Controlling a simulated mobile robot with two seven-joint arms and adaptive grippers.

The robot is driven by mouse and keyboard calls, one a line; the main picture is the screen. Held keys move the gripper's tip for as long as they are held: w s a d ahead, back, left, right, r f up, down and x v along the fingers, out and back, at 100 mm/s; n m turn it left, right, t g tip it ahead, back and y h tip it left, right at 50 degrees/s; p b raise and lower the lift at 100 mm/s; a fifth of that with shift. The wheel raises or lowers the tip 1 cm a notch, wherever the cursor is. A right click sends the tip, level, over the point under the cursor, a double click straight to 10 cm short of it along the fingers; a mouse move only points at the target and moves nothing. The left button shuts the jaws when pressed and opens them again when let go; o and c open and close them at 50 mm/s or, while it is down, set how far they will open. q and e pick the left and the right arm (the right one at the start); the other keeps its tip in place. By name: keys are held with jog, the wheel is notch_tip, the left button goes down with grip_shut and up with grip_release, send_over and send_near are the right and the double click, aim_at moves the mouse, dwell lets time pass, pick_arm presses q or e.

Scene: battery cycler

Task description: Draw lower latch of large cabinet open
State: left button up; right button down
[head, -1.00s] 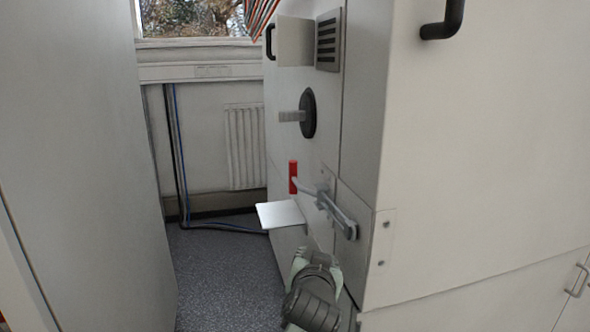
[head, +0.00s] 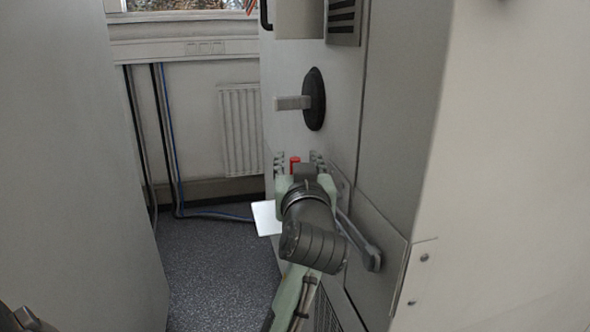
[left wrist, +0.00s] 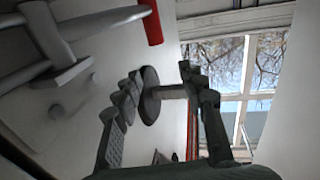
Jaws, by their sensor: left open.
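The large cabinet (head: 285,135) stands right of centre in the head view. Its lower latch (head: 358,240) is a grey metal bar with a side rod and a red grip (head: 295,161). My left gripper (head: 298,160) is open in front of the latch, its fingers either side of the red grip in the picture; contact cannot be told. It hides much of the latch. In the left wrist view the open fingers (left wrist: 160,84) have nothing between them, and the red grip (left wrist: 152,22) and grey latch bar (left wrist: 42,32) lie above and left of them. My right gripper is not seen.
A black disc with a grey lever (head: 313,98) sits on the cabinet above the latch. A white plate (head: 265,217) juts out beside my gripper. A plain pale panel (head: 70,150) bounds the left; the speckled floor (head: 220,270) between is clear.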

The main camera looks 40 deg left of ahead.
pick_arm(q)
jog(key=w+a+f, duration=0.1)
jog(key=w, duration=0.1)
jog(key=w+a+f, duration=0.3)
jog(key=w+f, duration=0.1)
jog(key=shift+a+p, duration=0.35)
jog(key=shift+a, duration=0.05)
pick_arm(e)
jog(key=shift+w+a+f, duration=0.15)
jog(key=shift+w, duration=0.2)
pick_arm(q)
grip_shut()
